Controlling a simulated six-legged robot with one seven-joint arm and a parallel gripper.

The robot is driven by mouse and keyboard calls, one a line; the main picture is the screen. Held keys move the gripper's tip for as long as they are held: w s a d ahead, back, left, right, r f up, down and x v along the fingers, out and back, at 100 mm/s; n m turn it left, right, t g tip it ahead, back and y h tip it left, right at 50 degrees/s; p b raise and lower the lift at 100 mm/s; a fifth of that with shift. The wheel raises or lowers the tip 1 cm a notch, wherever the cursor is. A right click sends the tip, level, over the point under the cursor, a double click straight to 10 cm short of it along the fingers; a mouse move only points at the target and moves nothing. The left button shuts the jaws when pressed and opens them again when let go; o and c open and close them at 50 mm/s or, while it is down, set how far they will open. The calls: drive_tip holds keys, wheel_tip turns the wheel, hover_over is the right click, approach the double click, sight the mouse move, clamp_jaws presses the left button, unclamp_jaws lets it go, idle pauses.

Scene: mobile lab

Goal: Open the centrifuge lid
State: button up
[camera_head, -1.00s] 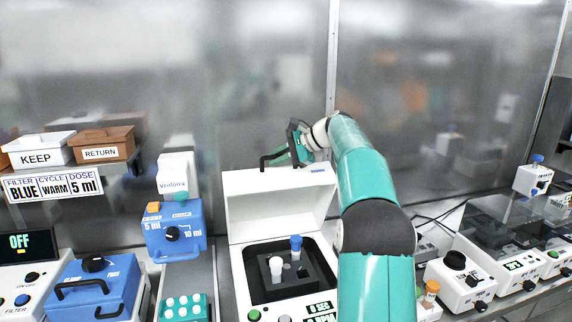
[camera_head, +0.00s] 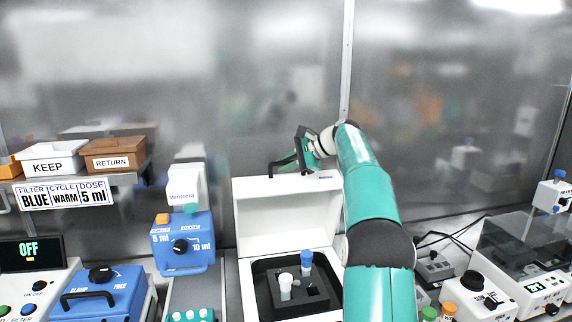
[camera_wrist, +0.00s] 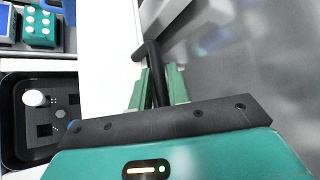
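The white centrifuge (camera_head: 245,285) stands below the middle of the head view. Its lid (camera_head: 285,212) is raised and stands nearly upright at the back, so the dark chamber is uncovered. A white-capped tube (camera_head: 285,285) and a blue-capped tube (camera_head: 307,262) stand in the rotor. The black lid handle (camera_head: 272,170) is at the lid's top edge. My gripper (camera_head: 296,160) is at this handle. In the wrist view, the green fingers of my gripper (camera_wrist: 158,85) lie on both sides of the black handle (camera_wrist: 151,52) and appear closed on it. My arm hides the centrifuge's right side.
A blue dosing device (camera_head: 182,243) and a blue clamp box (camera_head: 100,295) stand to the left. KEEP (camera_head: 47,167) and RETURN (camera_head: 110,163) trays sit on a shelf. White instruments (camera_head: 478,298) stand at right. A grey wall is close behind the lid.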

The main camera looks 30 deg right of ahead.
drive_tip(key=shift+o, duration=1.3)
drive_tip(key=v, duration=1.4)
drive_tip(key=shift+f, duration=0.1)
